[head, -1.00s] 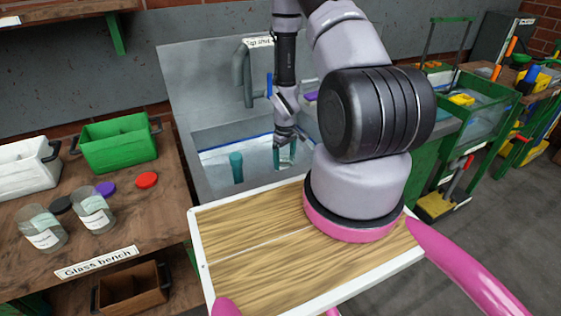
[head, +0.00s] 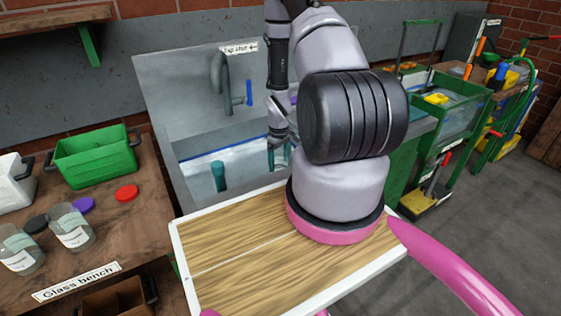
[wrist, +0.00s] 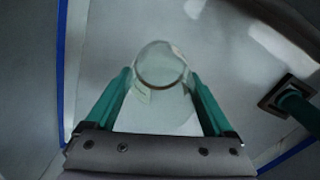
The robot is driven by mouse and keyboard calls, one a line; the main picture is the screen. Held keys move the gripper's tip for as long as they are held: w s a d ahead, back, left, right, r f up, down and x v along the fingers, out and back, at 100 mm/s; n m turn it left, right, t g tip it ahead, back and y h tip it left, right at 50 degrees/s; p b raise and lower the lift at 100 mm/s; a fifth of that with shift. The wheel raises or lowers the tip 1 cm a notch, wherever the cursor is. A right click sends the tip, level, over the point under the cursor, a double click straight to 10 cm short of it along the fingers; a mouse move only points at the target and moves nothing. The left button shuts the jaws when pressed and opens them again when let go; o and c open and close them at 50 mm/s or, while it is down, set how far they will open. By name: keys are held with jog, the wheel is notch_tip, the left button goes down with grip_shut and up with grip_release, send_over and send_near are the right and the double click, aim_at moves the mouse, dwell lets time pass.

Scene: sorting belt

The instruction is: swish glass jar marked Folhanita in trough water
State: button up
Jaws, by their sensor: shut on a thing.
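A clear glass jar (wrist: 160,65) is between the green fingers of my gripper (wrist: 160,78) in the wrist view. The gripper is shut on it. A pale label shows on its side, but I cannot read its name. In the head view, my gripper (head: 278,152) is down inside the grey trough (head: 192,185), toward its right side; the jar is mostly hidden there. A blue line runs along the trough walls. I cannot tell how deep the jar is in the water.
A teal post (head: 218,177) stands in the trough left of my gripper. A tap (head: 220,72) rises at the trough's back. Two labelled jars (head: 72,228), coloured lids (head: 126,193) and a green crate (head: 95,158) are on the bench at left.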

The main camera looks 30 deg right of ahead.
jog(key=shift+s+a, duration=0.15)
jog(key=shift+a, duration=3.4)
jog(key=shift+d, duration=4)
jog(key=shift+a, duration=0.1)
jog(key=shift+a, duration=3.9)
jog(key=shift+d, duration=0.1)
